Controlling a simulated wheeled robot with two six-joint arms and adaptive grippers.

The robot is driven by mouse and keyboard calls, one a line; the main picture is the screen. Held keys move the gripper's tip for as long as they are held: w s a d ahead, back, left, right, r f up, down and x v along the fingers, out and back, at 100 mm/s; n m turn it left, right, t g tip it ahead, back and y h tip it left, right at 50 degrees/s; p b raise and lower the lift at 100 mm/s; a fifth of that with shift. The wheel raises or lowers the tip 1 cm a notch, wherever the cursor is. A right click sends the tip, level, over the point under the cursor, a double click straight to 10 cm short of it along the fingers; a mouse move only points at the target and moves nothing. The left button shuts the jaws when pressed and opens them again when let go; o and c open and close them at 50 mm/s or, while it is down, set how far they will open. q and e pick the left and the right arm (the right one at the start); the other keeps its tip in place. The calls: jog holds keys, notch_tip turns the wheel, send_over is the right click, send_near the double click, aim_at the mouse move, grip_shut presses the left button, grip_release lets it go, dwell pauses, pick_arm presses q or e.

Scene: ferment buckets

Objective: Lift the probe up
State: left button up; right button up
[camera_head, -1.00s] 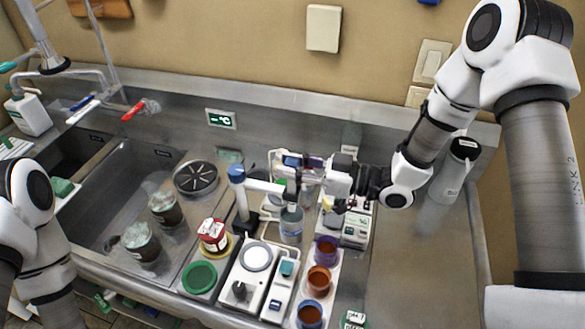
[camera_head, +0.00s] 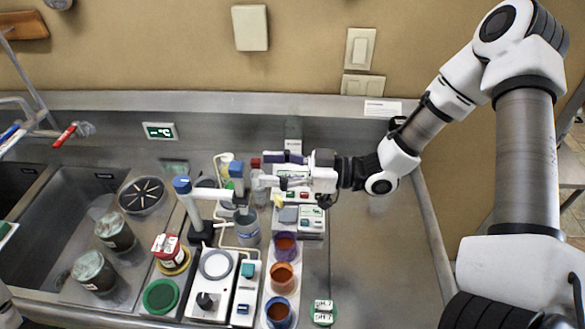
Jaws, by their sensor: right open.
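The probe (camera_head: 237,171) has a blue top and hangs on the white arm of a stand (camera_head: 182,186) with a blue-capped post. Its lower end reaches down to a clear beaker (camera_head: 246,228) with bluish-grey contents; whether the tip is inside the beaker is hard to tell. My right gripper (camera_head: 266,171) comes in from the right, level, with its fingers pointing left at the probe's upper part. It is open, with the fingertips just right of the probe. I see no clear hold on it. My left gripper is out of view.
A stirrer plate (camera_head: 215,265) and a narrow white device (camera_head: 245,288) stand in front. Cups in a white rack (camera_head: 282,277), a red-labelled jar (camera_head: 168,248) and a green lid (camera_head: 160,296) crowd nearby. The sink is at left. The steel counter (camera_head: 370,270) at right is clear.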

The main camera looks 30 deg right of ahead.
jog(key=v, duration=0.4)
jog(key=shift+s+d, duration=0.2)
dwell(1.1)
